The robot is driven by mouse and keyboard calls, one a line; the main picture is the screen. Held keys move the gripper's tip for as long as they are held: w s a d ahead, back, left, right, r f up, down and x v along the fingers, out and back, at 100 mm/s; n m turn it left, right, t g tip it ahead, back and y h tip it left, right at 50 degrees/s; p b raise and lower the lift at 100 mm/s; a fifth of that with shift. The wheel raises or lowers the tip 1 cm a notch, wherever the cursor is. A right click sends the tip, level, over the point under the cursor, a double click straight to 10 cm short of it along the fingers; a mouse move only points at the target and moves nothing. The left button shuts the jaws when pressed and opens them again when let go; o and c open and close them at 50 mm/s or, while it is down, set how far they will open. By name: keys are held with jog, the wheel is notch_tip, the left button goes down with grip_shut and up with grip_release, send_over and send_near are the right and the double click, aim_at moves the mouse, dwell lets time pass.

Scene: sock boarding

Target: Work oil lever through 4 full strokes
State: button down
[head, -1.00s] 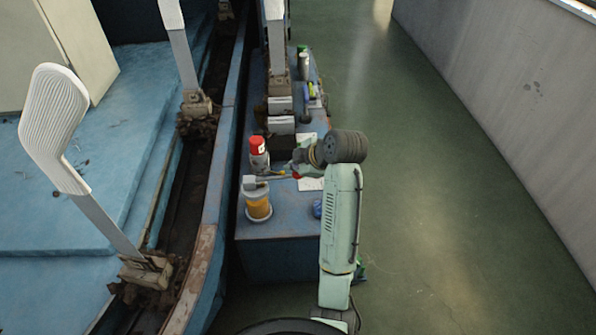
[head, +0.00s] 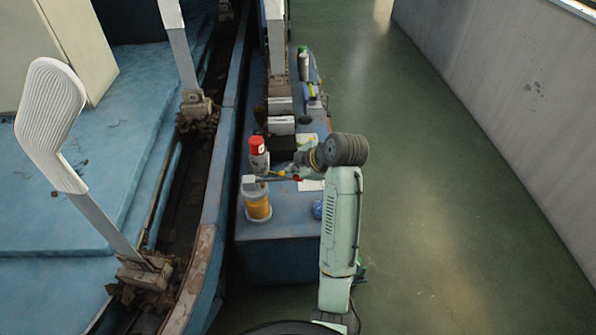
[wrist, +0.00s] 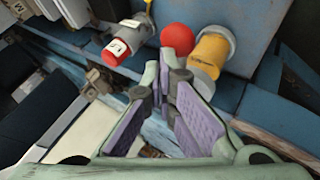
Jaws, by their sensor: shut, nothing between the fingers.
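The oiler has a yellow reservoir (head: 258,207) with grey ends and stands at the near left of the blue bench. The reservoir also shows at the upper right in the wrist view (wrist: 207,57). A red ball knob (head: 298,178), which looks like the oil lever's end, is to its right. The knob (wrist: 177,38) is large in the wrist view, just beyond my fingertips; its rod is mostly hidden. My gripper (wrist: 170,80) is shut and empty, its purple-padded fingers meeting at the tips. I cannot tell whether the tips touch the knob.
A red-capped spray can (head: 258,155) stands behind the oiler, and left of the knob in the wrist view (wrist: 125,42). White boxes (head: 281,125) and bottles are further back on the bench (head: 285,260). The green floor at right is clear.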

aim_at(296, 176)
jog(key=shift+d+f+b, duration=0.2)
jog(key=shift+f+b, duration=0.85)
jog(key=shift+f, duration=0.5)
dwell(0.9)
jog(key=shift+r, duration=0.1)
dwell(0.4)
jog(key=shift+a+r+p, duration=0.2)
jog(key=shift+r+p, duration=0.85)
jog(key=shift+r, duration=0.3)
jog(key=shift+a+r+p, duration=0.15)
jog(key=shift+r+p, duration=0.85)
jog(key=shift+r, duration=0.3)
jog(key=shift+r, duration=0.1)
jog(key=r+p, duration=0.2)
jog(key=r, duration=0.1)
jog(key=r+p, duration=0.1)
jog(key=shift+a+r+p, duration=0.3)
jog(key=shift+r+p, duration=0.05)
jog(key=shift+r, duration=0.05)
jog(key=shift+w, duration=0.1)
dwell(0.5)
